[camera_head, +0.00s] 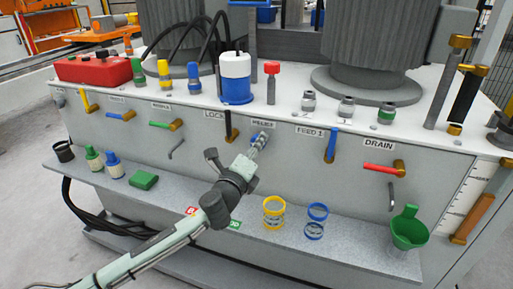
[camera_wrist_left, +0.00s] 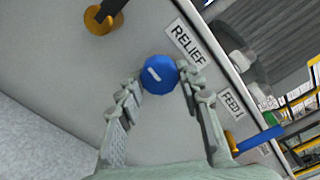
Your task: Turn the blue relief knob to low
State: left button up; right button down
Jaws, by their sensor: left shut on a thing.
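The blue relief knob (camera_head: 260,137) is on the grey front panel, below the RELIEF label. In the left wrist view the knob (camera_wrist_left: 160,75) is round, with a short white mark on its face. My left gripper (camera_head: 256,145) reaches it from below. In the left wrist view the fingers of my left gripper (camera_wrist_left: 159,82) stand on either side of the knob and are shut on it. In the head view the gripper partly hides the knob. I cannot read any low marking around it. My right gripper is not in view.
The LOCK handle (camera_head: 231,126) stands left of the knob and the blue FEED 1 lever (camera_head: 331,144) right of it. A green funnel (camera_head: 409,229) is at the right.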

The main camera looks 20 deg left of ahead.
pick_arm(q)
jog(key=shift+n, duration=0.6)
jog(key=o, duration=1.1)
jog(key=shift+o, duration=0.2)
jog(key=s, duration=1.2)
jog(key=shift+a, duration=0.25)
